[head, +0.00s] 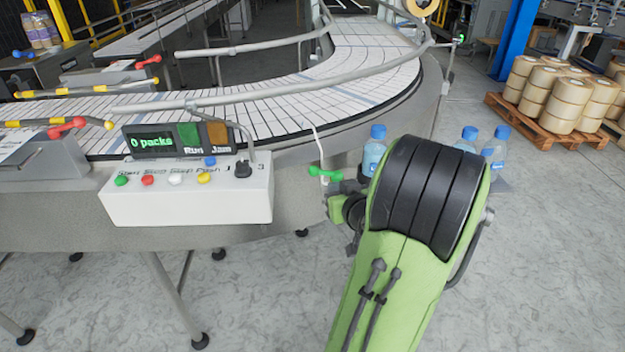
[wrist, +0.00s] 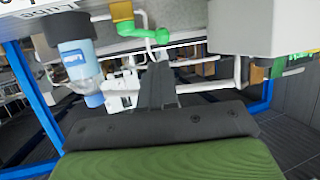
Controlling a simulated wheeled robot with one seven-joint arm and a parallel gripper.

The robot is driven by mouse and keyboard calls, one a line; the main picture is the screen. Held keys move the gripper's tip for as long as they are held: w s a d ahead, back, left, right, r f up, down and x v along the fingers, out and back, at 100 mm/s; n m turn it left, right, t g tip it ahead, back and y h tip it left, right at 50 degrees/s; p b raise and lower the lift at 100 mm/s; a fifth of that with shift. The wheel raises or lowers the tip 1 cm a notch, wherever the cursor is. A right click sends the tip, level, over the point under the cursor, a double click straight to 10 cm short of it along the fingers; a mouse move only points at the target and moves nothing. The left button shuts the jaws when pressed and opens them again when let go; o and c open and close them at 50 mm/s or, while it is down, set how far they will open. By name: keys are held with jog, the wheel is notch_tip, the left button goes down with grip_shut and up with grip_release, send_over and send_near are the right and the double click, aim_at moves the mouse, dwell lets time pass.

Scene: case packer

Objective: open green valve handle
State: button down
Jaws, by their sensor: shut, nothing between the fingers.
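The green valve handle (head: 325,173) shows in the head view at the conveyor's side, just right of the white control box. In the wrist view, which looks upside down, a green handle (wrist: 150,35) sits on a brass-coloured valve body (wrist: 122,12) at the top centre. A second green handle (wrist: 299,56) shows at the right edge there. My gripper (wrist: 158,70) is shut and empty, its tips pointing toward the pipes a little below the first handle in that picture. They look apart from it. In the head view my arm hides most of the gripper.
A blue-capped bottle (head: 374,150) stands close behind my arm, and it also shows in the wrist view (wrist: 78,62). More bottles (head: 495,148) stand right of it. The control box (head: 188,194) is left of the handle. A pallet of rolls (head: 560,105) is far right.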

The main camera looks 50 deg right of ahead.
aim_at(313, 171)
jog(key=p+x, duration=0.2)
jog(key=x, duration=0.8)
jog(key=shift+w+f+p, duration=0.1)
jog(key=shift+w+p, duration=0.25)
jog(key=shift+w, duration=0.05)
jog(key=shift+w+d+f+b, duration=0.2)
jog(key=shift+w+f+b, duration=0.25)
jog(key=shift+b, duration=0.5)
jog(key=shift+w+r+b, duration=0.15)
jog(key=shift+b, duration=0.7)
jog(key=shift+a+r, duration=0.1)
jog(key=shift+r, duration=0.2)
